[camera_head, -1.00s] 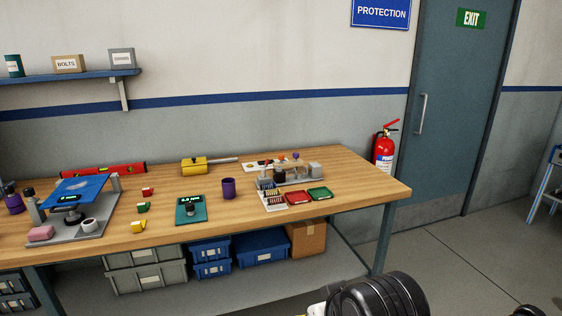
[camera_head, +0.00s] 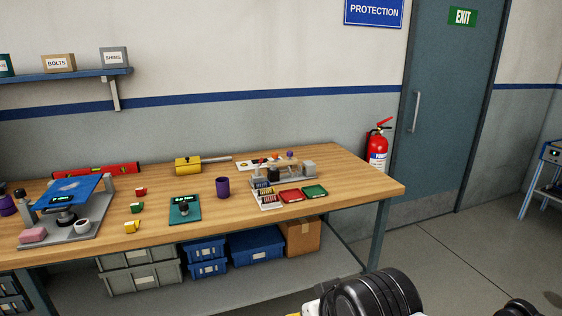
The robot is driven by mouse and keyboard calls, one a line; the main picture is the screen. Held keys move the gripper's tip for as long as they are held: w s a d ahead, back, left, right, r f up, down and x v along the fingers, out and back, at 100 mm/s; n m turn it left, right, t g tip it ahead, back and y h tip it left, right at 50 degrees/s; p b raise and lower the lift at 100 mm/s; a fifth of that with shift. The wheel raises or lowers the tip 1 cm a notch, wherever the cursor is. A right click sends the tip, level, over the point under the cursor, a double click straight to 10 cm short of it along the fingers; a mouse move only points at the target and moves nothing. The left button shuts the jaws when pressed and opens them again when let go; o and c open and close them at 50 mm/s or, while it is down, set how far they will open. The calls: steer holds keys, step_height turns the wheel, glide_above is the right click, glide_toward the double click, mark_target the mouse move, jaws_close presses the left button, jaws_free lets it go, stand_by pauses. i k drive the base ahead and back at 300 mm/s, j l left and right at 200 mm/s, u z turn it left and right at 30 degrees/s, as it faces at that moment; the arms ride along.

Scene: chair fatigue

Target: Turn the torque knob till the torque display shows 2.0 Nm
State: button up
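A teal device (camera_head: 193,217) lies on the workbench near its front edge. It has a small display (camera_head: 185,199) with green digits, too small to read surely, and a dark knob (camera_head: 183,207) just below it. A second small green display (camera_head: 61,199) shows on the grey test stand (camera_head: 97,228) with a tilted blue plate (camera_head: 68,190), at the left of the bench; its digits are also unclear. A black rounded part of my arm shows at the bottom edge, well away from the teal device. My gripper is not visible.
A purple cup (camera_head: 222,187) stands right of the teal device. Small red, green and yellow pieces (camera_head: 131,227) lie to its left. Bins (camera_head: 140,278) are under the workbench (camera_head: 345,186).

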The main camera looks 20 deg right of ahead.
mark_target(184, 206)
steer(key=i+j, duration=0.4)
steer(key=j, duration=0.15)
steer(key=i+j, duration=0.4)
steer(key=j, duration=0.15)
steer(key=i, duration=0.45)
